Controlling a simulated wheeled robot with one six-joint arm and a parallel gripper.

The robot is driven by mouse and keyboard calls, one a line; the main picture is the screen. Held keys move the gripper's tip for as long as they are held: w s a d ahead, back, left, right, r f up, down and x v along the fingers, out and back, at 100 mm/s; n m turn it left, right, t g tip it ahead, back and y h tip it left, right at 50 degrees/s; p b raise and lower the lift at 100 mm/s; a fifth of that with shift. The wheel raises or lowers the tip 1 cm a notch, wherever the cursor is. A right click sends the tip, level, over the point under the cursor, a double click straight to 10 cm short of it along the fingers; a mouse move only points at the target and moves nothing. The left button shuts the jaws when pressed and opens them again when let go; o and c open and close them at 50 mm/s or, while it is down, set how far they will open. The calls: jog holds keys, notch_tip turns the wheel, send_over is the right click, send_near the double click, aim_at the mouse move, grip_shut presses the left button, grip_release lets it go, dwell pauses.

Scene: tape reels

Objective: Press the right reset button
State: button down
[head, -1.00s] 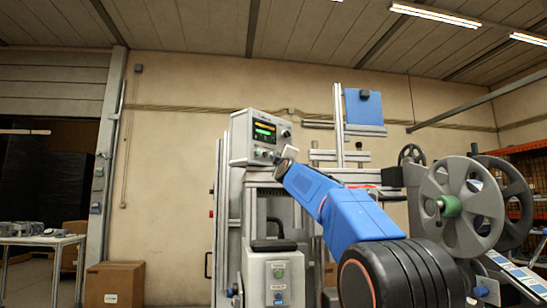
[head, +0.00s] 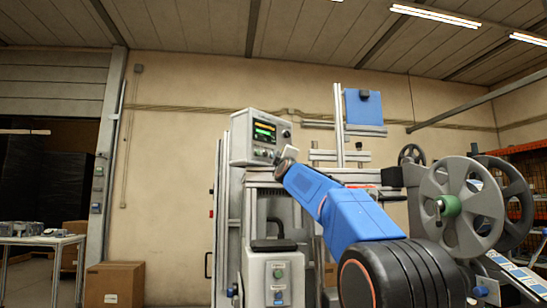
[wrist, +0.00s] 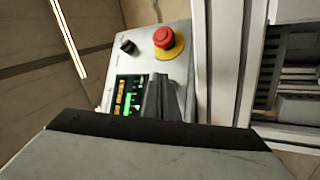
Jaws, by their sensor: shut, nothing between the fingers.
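The grey control panel (head: 240,140) stands upright in the middle of the head view, with a lit orange and green screen (head: 264,130) and a row of small buttons below it. My gripper (head: 279,157) is close to the panel's lower right part in the head view. In the wrist view my gripper (wrist: 160,88) is shut and empty, covering part of the panel (wrist: 180,65) and screen (wrist: 130,97). The reset buttons cannot be made out; my gripper hides part of the panel. Whether the fingertips touch it, I cannot tell.
A red mushroom button (wrist: 163,38) on a yellow base and a black knob (wrist: 128,46) sit on the panel. A lower grey box (head: 262,272) stands beneath. Large reels (head: 460,205) are at the right, a cardboard box (head: 114,286) at the left.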

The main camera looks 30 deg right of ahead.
jog(key=shift+w, duration=0.1)
jog(key=shift+w+a, duration=0.15)
jog(key=shift+w, duration=0.15)
jog(key=shift+w+a, duration=0.15)
jog(key=shift+w, duration=0.2)
dwell(0.9)
jog(key=shift+s, duration=0.15)
jog(key=shift+s+d, duration=0.3)
jog(key=shift+s, duration=0.3)
jog(key=s, duration=0.1)
jog(key=s+d, duration=0.1)
jog(key=s, duration=0.1)
jog(key=s+d, duration=0.1)
jog(key=shift+s, duration=0.35)
dwell(0.4)
jog(key=shift+a, duration=0.1)
dwell(0.5)
